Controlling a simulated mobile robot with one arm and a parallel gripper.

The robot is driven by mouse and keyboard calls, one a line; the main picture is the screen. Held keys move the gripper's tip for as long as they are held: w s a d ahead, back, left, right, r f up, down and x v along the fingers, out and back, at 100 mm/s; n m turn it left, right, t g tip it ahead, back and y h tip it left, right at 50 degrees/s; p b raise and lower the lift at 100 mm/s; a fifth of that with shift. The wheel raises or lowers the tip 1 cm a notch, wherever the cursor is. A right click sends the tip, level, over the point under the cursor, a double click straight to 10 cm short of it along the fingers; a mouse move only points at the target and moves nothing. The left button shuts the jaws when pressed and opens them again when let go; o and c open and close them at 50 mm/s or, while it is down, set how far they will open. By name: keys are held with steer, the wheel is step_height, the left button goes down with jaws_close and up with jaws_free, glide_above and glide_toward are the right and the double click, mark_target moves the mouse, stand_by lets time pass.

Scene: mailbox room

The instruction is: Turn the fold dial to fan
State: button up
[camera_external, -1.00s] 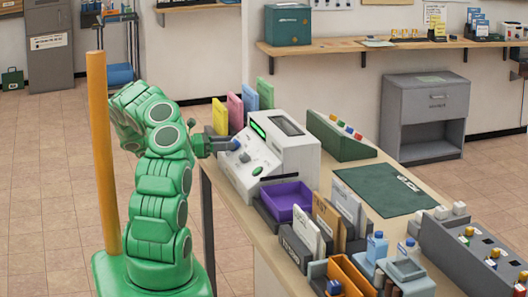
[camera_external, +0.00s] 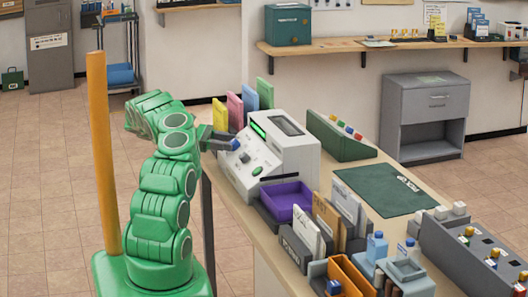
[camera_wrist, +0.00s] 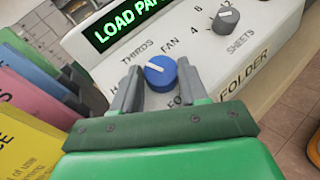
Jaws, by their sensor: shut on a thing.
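The fold dial (camera_wrist: 160,73) is a round blue knob with a white pointer line, on the sloped front of the white folder machine (camera_wrist: 215,45). The line points up and left, toward the THIRDS side; FAN is printed above and slightly right of the knob. My gripper (camera_wrist: 158,80) has one grey finger on each side of the knob and is shut on it. In the external view my gripper (camera_external: 232,143) reaches the machine's front from the left, with the blue dial (camera_external: 237,144) at its fingertips. Part of the label below the dial is hidden by the right finger.
A grey SHEETS knob (camera_wrist: 228,16) sits right of the dial. The green display (camera_wrist: 120,22) reads "LOAD PA...". Colored folders (camera_external: 242,103) stand behind the machine, and a purple tray (camera_external: 288,200) sits in front of it on the table.

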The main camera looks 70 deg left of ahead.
steer(key=shift+w+r+m+g+h, duration=0.1)
steer(key=shift+w+m+g+h, duration=0.05)
steer(key=shift+m+g+h, duration=0.7)
steer(key=shift+w+m+g+h, duration=0.1)
steer(key=shift+m+g+h, duration=0.25)
steer(key=shift+m+g, duration=0.5)
steer(key=o, duration=1)
steer(key=shift+a+t, duration=0.1)
steer(key=shift+t, duration=0.2)
steer(key=shift+o, duration=0.2)
steer(key=shift+s+r, duration=0.1)
steer(key=shift+r, duration=1.45)
steer(key=s+d+r, duration=0.7)
steer(key=d+r, duration=0.3)
steer(key=d, duration=0.1)
steer(key=shift+s+d, duration=0.3)
